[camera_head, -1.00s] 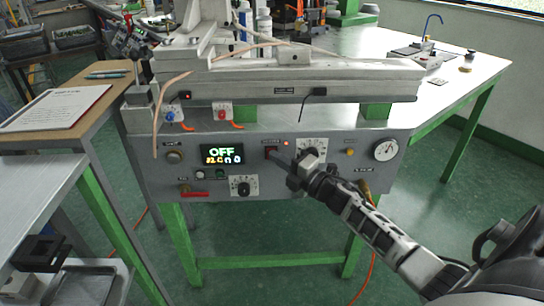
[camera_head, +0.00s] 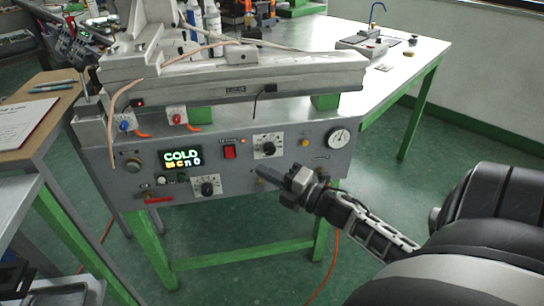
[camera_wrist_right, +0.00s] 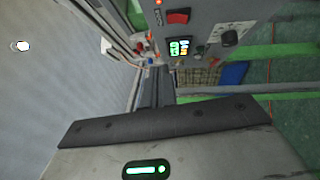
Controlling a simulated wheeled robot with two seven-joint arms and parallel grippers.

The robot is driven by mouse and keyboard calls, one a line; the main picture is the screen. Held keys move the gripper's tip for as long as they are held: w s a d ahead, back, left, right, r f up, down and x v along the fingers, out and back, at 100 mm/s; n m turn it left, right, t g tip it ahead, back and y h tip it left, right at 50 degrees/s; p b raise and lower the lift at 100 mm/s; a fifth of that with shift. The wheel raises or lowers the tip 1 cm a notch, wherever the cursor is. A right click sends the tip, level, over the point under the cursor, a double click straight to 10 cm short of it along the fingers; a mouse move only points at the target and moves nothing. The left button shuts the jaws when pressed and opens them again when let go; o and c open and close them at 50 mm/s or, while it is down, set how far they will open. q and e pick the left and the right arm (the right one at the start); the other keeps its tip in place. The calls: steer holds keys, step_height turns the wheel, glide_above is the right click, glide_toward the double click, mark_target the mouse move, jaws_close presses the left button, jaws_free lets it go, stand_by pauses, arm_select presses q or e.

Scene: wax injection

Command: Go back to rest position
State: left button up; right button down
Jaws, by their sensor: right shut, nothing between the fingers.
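My right gripper (camera_head: 270,180) is shut and empty. It is in front of the lower right part of the wax injector's grey panel (camera_head: 110,175), below and right of the red switch (camera_head: 229,152). I cannot tell from the head view how far its tips are from the panel. The display (camera_head: 181,160) reads COLD. In the right wrist view, the dark fingers (camera_wrist_right: 155,90) point up the picture, with the red switch (camera_wrist_right: 178,16) and the lit display (camera_wrist_right: 180,47) beyond them. My left gripper is not in view.
The panel carries dials (camera_head: 266,146), a gauge (camera_head: 340,137) and a red-handled valve (camera_head: 158,199). A wooden desk with a paper (camera_head: 25,122) stands at left. A white table (camera_head: 410,62) extends behind at right. Green floor is open at right.

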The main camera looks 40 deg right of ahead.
steer(key=shift+s+d+r, duration=0.1)
steer(key=shift+s+d, duration=0.05)
steer(key=shift+s, duration=0.45)
steer(key=s+a+f+m+g, duration=0.2)
steer(key=s+a+m, duration=0.2)
steer(key=a+m, duration=0.2)
steer(key=s+a+f+m+g+p, duration=0.1)
steer(key=s+a+f+m+g, duration=0.2)
steer(key=a+m, duration=0.4)
steer(key=s+a+f+m+g+h+p, duration=0.1)
steer(key=s+a+f+m+g, duration=0.1)
steer(key=s+a+m, duration=0.4)
steer(key=a+f, duration=0.1)
steer(key=a, duration=0.3)
steer(key=shift+a+f+m+g, duration=0.15)
steer(key=shift+a+m+g, duration=0.15)
steer(key=shift+a+m, duration=0.1)
steer(key=shift+d, duration=0.1)
